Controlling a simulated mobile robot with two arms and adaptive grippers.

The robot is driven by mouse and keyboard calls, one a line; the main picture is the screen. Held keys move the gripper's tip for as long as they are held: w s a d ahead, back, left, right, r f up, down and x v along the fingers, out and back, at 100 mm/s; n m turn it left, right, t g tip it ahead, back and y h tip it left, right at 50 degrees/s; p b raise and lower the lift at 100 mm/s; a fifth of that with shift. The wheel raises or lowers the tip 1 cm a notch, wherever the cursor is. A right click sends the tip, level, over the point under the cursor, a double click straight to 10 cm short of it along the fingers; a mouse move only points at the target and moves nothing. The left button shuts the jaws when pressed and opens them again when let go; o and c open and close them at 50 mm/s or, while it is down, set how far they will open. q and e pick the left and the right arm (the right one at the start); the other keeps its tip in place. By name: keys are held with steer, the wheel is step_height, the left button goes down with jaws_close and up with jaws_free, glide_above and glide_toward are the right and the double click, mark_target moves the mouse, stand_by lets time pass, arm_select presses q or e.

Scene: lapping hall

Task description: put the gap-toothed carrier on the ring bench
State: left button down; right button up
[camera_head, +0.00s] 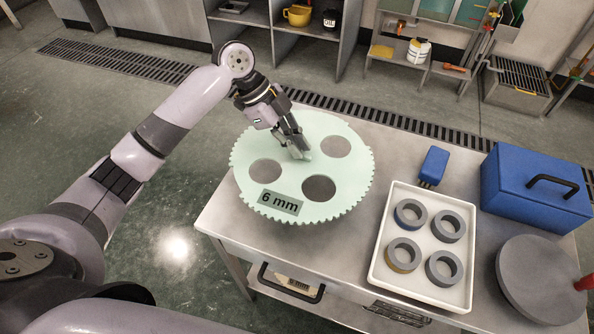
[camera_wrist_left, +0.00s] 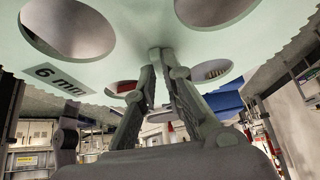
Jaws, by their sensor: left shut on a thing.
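The carrier is a large pale green disc (camera_head: 323,209) with a toothed rim, several round holes and a "6 mm" label. Its face also fills the upper part of the left wrist view (camera_wrist_left: 150,25). My left gripper (camera_head: 301,151) is shut on it near its middle; the fingertips (camera_wrist_left: 160,55) meet at the disc in the wrist view. The metal bench (camera_head: 345,262) with a tray of rings lies below and to the right. The disc covers its left corner and reaches past its left edge. I cannot tell whether they touch. Any gap in the teeth is unclear. My right gripper is out of view.
On the bench stand a white tray (camera_head: 376,270) with several grey rings (camera_head: 402,267), a blue brush-like block (camera_head: 434,165), a blue case (camera_head: 530,190) and a round grey plate (camera_head: 540,280). Bare bench top shows beside the tray. Shelves (camera_head: 335,35) stand behind a floor grate.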

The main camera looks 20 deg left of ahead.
arm_select(q)
step_height(320, 180, down, 5)
steer(key=shift+r, duration=0.1)
steer(key=shift+f+p, duration=0.35)
steer(key=shift+f, duration=2.25)
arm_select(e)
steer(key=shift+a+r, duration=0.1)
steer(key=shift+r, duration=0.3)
arm_select(q)
steer(key=shift+f, duration=0.15)
steer(key=c, duration=1.7)
jaws_free()
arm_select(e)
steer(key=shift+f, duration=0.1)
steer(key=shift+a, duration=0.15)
